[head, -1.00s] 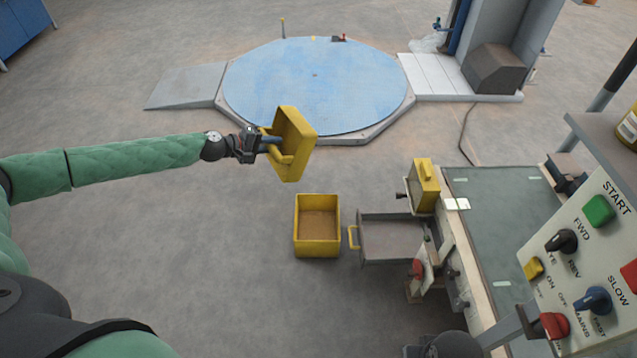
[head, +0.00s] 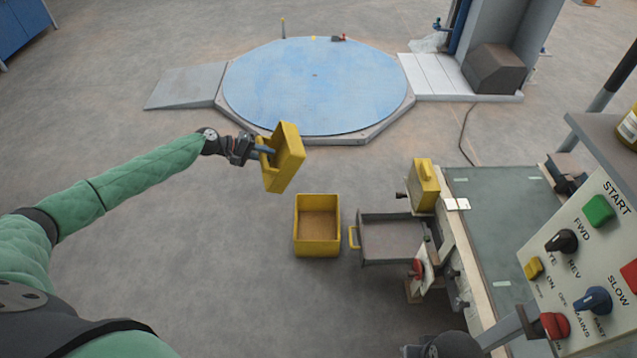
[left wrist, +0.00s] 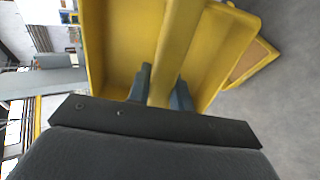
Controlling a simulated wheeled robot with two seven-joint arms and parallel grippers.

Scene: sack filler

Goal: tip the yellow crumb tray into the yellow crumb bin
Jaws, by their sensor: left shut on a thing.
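The yellow crumb tray (head: 287,160) is held up in the air, tilted steeply on its side. My left gripper (head: 264,150) is shut on its handle. In the left wrist view the handle (left wrist: 174,50) passes between the two fingers. The yellow crumb bin (head: 318,243) stands on the floor, lower and to the right of the tray in the head view, apart from it. Brown material (head: 318,224) covers the inside of the bin. A corner of the bin also shows behind the tray in the left wrist view (left wrist: 262,68). My right gripper is not in view.
A grey open drawer with a yellow handle (head: 353,238) juts from the bench (head: 490,220), just right of the bin. A yellow box (head: 424,185) stands above it. A control panel (head: 590,265) is at the right. The floor left of the bin is clear.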

